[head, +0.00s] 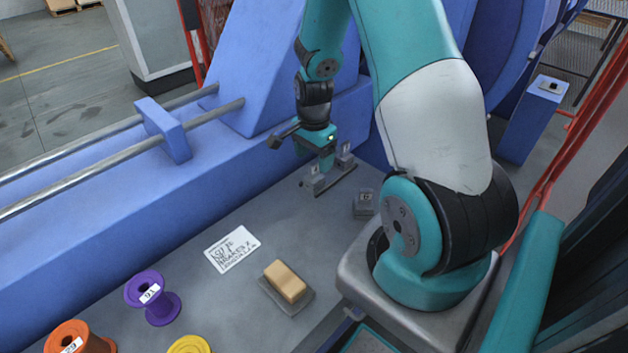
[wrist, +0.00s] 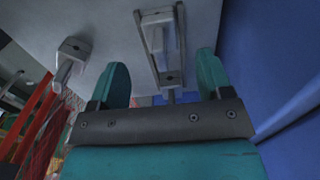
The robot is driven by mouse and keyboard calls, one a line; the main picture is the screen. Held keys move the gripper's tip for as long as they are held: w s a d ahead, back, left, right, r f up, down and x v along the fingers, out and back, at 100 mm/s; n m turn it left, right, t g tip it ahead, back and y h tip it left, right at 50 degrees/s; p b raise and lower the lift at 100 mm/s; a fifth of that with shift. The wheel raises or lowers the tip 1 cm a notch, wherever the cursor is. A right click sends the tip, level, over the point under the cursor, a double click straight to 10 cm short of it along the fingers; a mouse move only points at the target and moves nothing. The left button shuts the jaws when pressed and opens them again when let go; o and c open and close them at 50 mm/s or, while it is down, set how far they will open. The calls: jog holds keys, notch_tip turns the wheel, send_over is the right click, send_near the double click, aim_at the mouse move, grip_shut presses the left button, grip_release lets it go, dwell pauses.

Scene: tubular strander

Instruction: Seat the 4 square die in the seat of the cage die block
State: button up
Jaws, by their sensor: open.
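My gripper (head: 322,163) is open, pointing down over the far end of the grey bench. In the wrist view its two teal fingers (wrist: 160,80) stand apart with nothing held between them. Below it is a long rack (head: 336,183) with a grey block (head: 314,182) at its near end and another (head: 345,157) at its far end. The rack also shows beyond the fingers in the wrist view (wrist: 154,48). A separate grey block (head: 364,203) stands to the right, also in the wrist view (wrist: 72,50). The labels are too small to read, so I cannot tell which is the 4 square die or the cage die block.
A tan block on a grey plate (head: 286,281), a written card (head: 231,249) and purple (head: 152,296), orange (head: 78,340) and yellow (head: 188,345) spools lie nearer on the bench. The blue machine wall (head: 130,200) borders the bench on the left.

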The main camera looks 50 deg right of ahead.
aim_at(314, 176)
notch_tip(314, 176, down, 5)
jog(key=shift+f, duration=0.2)
grip_shut()
dwell(0.3)
